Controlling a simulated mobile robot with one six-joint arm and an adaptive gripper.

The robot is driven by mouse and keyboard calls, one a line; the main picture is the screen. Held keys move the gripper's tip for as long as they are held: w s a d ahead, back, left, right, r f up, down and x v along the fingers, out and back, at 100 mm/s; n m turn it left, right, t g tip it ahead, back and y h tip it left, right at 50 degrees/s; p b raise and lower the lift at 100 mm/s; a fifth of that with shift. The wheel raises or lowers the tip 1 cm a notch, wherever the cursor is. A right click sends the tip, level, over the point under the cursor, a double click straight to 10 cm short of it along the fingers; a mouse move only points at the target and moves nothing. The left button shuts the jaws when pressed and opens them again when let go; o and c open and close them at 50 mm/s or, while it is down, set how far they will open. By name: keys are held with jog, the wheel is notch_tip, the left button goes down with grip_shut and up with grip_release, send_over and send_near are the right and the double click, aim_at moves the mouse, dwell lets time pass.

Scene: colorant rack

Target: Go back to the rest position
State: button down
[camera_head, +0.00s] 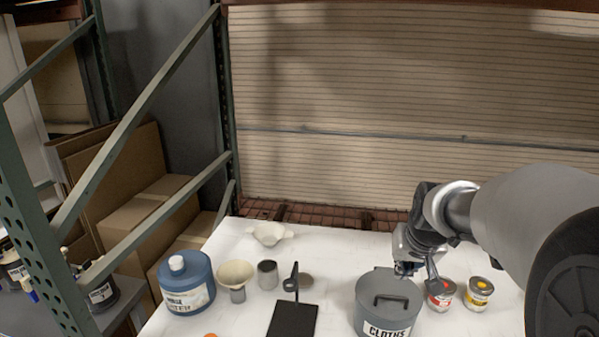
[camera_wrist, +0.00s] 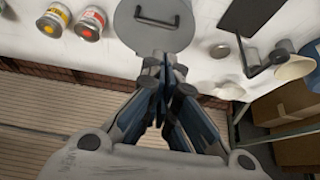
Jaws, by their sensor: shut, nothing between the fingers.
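My gripper (camera_head: 404,267) is above the back of the white table, just behind the grey lidded pot labelled CLOTHS (camera_head: 387,306). In the wrist view my gripper (camera_wrist: 160,62) has its fingers together, with nothing between them. The tips overlap the edge of the grey lid (camera_wrist: 128,30) in that view; I cannot tell how far above it they are. My arm comes in from the right and hides part of the table there.
Two small cans, one with red (camera_head: 440,293) and one with yellow (camera_head: 478,293), stand right of the pot. A blue jug (camera_head: 186,286), a funnel (camera_head: 235,273), a metal cup (camera_head: 267,275) and a black plate (camera_head: 292,320) stand left. A green rack post (camera_head: 226,95) rises behind.

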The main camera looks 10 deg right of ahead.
jog(key=s+a+f+n+b, duration=0.1)
jog(key=s+a, duration=0.3)
jog(key=s, duration=0.5)
jog(key=s+a+f+n+y+b, duration=0.1)
jog(key=s+a+f+b, duration=0.1)
jog(key=s+a, duration=0.3)
jog(key=s+a+f+n+g+b, duration=0.1)
jog(key=s+a, duration=0.3)
jog(key=s, duration=0.9)
jog(key=shift+s+a+f+b, duration=0.15)
jog(key=shift+a+f+b, duration=0.15)
jog(key=shift+b, duration=0.55)
